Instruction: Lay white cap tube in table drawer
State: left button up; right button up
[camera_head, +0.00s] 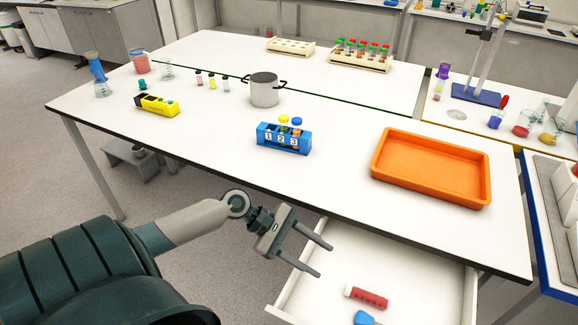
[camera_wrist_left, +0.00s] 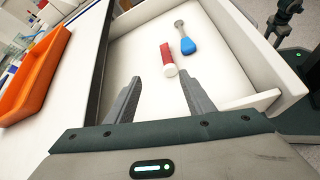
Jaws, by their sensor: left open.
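The white cap tube (camera_head: 368,297) has a red body and a white cap and lies on its side in the open table drawer (camera_head: 400,262). It also shows in the left wrist view (camera_wrist_left: 166,58), with its white cap toward my gripper. My left gripper (camera_head: 323,261) is open and empty over the left side of the drawer, apart from the tube. In the left wrist view its fingers (camera_wrist_left: 158,77) point toward the tube. My right gripper does not show clearly in either view.
A blue-headed tool (camera_wrist_left: 187,45) lies beside the tube in the drawer. An orange tray (camera_head: 432,168), a blue numbered rack (camera_head: 284,139), a metal pot (camera_head: 264,92) and a yellow holder (camera_head: 157,105) stand on the white table. The table's front edge overhangs the drawer.

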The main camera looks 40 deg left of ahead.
pick_arm(q)
jog(key=b+v, duration=0.1)
jog(key=v, duration=0.7)
dwell(1.0)
